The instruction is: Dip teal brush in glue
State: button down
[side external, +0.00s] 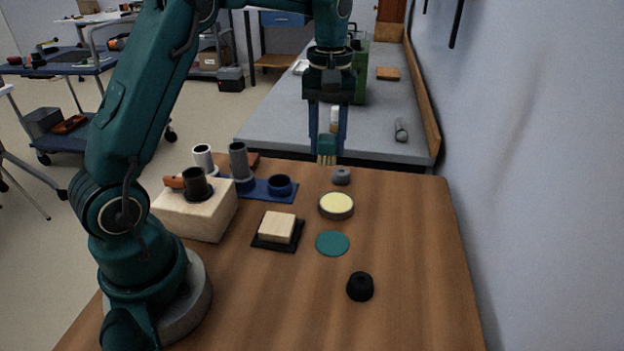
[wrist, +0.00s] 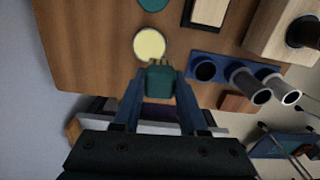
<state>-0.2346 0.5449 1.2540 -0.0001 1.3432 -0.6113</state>
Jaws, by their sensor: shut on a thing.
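My gripper (side external: 327,135) points down and is shut on the teal brush (side external: 327,146), whose pale bristles face the table. The brush also shows between the fingers in the wrist view (wrist: 160,80). The glue looks like pale yellow fill in a round, low grey dish (side external: 337,213) on the wooden table; its yellow surface (wrist: 149,43) shows in the wrist view just beyond the brush. The brush is held up near the table's far edge, apart from the glue and behind it in the side view.
A small grey knob (side external: 341,177) stands behind the dish. A teal disc (side external: 332,243) and a black cap (side external: 360,287) lie in front. To the left are a wooden block (side external: 277,227) on a black pad, a blue rack (side external: 262,190) with cylinders, and a pale block (side external: 200,216). The table's right side is clear.

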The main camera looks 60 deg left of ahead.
jog(key=shift+m, duration=0.3)
jog(key=shift+w+d+f, duration=0.2)
jog(key=shift+d+f, duration=0.15)
jog(key=shift+f, duration=1)
jog(key=shift+w+d+f, duration=0.2)
jog(key=shift+d+f, duration=0.15)
jog(key=shift+f, duration=0.95)
jog(key=shift+w+d+f, duration=0.2)
jog(key=shift+d+f, duration=0.15)
jog(key=shift+f, duration=1)
jog(key=shift+f, duration=0.6)
notch_tip(320, 180, up, 7)
jog(key=shift+r, duration=0.1)
